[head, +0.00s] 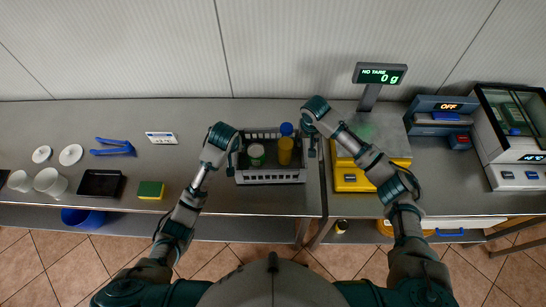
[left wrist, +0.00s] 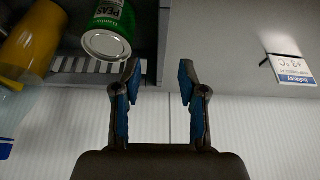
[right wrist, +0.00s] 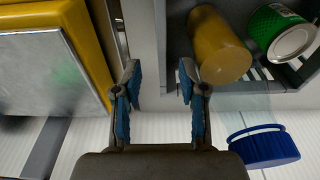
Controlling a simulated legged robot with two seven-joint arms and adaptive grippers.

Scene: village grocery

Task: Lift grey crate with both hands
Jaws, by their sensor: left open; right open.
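The grey crate (head: 270,178) stands on the counter, holding a green can (head: 256,152), a yellow cylinder (head: 285,150) and a blue-topped item (head: 286,129). My left gripper (head: 232,162) is open at the crate's left side. In the left wrist view its fingers (left wrist: 159,75) lie to either side of the line of the crate wall; the can (left wrist: 107,38) is close by. My right gripper (head: 313,148) is open at the right side. In the right wrist view its fingers (right wrist: 159,75) likewise straddle the wall line. I cannot tell whether either touches it.
A yellow-based scale (head: 352,180) stands close right of the crate, with its display (head: 380,74) behind. A sponge (head: 150,190), black tray (head: 100,184) and small sign (head: 161,138) lie to the left. The counter's front edge is just before the crate.

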